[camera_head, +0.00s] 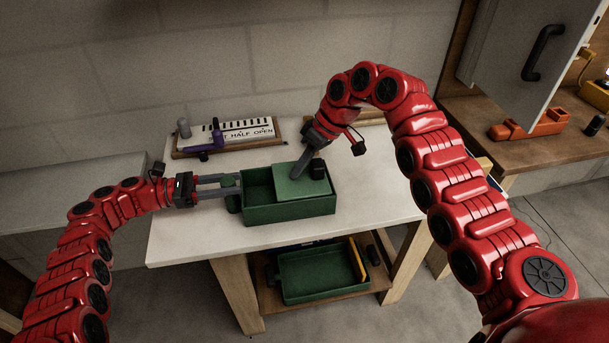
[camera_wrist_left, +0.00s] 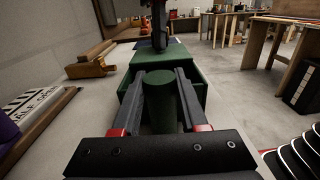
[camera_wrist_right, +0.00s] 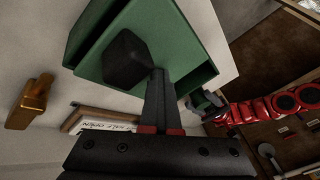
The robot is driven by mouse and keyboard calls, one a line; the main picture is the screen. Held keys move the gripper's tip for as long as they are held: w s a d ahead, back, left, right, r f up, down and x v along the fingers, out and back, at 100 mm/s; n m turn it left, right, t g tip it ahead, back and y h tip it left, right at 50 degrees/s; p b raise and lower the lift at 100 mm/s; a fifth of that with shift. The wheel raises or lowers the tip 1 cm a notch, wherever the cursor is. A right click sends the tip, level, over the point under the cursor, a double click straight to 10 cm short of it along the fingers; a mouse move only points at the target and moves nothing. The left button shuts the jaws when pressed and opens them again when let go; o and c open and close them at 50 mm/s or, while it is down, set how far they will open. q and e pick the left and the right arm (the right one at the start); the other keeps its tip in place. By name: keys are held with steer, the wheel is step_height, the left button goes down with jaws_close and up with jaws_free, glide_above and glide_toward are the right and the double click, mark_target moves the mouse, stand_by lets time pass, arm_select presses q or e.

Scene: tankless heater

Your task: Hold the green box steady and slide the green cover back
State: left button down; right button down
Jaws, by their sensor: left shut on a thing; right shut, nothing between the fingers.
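The green box (camera_head: 290,213) stands on the white table. Its lighter green cover (camera_head: 300,188) lies over the right part, and the left part of the box is open. A black knob (camera_head: 318,170) sits on the cover near its right end. My left gripper (camera_head: 236,184) is shut on the round green handle (camera_wrist_left: 160,105) at the left end of the box. My right gripper (camera_head: 297,173) is shut and empty, pointing down at the cover just left of the knob. In the right wrist view its tips are close beside the knob (camera_wrist_right: 127,58); contact is unclear.
A board with a half-open sign (camera_head: 240,132) and a purple piece (camera_head: 206,150) lies behind the box. A green tray (camera_head: 318,276) rests on the shelf below. An orange tool (camera_head: 530,126) lies on the right bench. The table's front left is clear.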

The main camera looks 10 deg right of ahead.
arm_select(q)
steer(key=shift+f, duration=0.1)
arm_select(e)
steer(key=shift+d, duration=0.5)
steer(key=shift+a, duration=0.7)
step_height(320, 180, up, 7)
